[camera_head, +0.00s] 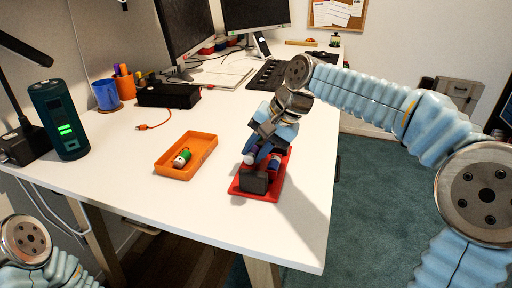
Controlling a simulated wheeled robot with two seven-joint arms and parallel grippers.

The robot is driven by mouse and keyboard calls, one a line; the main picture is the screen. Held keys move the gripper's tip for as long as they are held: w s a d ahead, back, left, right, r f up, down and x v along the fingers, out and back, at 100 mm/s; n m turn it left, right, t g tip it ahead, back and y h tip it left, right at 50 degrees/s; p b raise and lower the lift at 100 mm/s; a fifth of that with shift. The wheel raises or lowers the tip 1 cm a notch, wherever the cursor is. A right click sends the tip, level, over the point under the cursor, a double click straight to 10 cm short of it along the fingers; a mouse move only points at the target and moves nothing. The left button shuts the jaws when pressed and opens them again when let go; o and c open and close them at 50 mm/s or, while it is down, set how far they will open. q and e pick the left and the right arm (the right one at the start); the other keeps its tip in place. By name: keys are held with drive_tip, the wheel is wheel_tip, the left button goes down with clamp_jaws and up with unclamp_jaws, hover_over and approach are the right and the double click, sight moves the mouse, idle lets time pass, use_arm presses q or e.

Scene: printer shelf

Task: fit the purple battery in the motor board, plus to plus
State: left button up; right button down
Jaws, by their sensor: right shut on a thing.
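A red tray or board (236,188) lies near the table's front right edge, with a black block (254,183) at its near end. I take this to be the motor board; its plus mark cannot be read. My right gripper (257,158) points down over it, shut on the purple battery (249,159). Only the battery's pale purple end shows. The fingers hide the rest, so I cannot tell whether it touches the board. My left arm shows at the lower left, but its gripper is out of view.
An orange tray (168,169) holds a green, white and red battery (181,158). A dark green device (59,121) with lit bars stands at the left. A black box (168,95), an orange cable and a keyboard lie farther back.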

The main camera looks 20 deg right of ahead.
drive_tip(key=shift+f, duration=0.25)
idle(0.4)
drive_tip(key=shift+f+b, duration=0.45)
drive_tip(key=shift+f, duration=0.15)
